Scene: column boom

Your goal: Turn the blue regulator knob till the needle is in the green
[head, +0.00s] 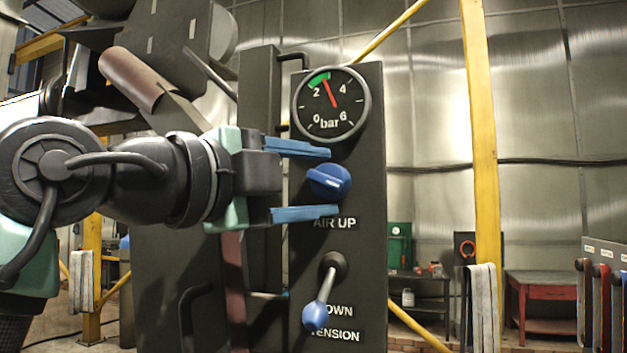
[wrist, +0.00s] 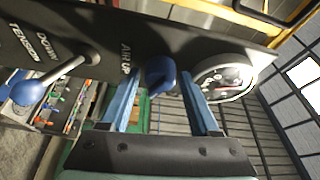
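The blue regulator knob (head: 329,181) sits on a dark upright panel (head: 365,230), above the words AIR UP. Above it is a round bar gauge (head: 331,105) with a black face. Its red needle points up and slightly left, its tip at the right part of the green band (head: 318,79), near the 2. My gripper (head: 334,182) is open, one blue finger above the knob and one below, with gaps visible. The wrist view shows the knob (wrist: 160,74) between the two spread fingers (wrist: 161,85); I cannot tell whether the fingertips reach past its face.
A lever with a blue ball end (head: 315,316) hangs below the knob, by the words DOWN and TENSION. It also shows in the wrist view (wrist: 29,93). A yellow post (head: 481,150) stands right of the panel. A red workbench (head: 541,300) is farther back.

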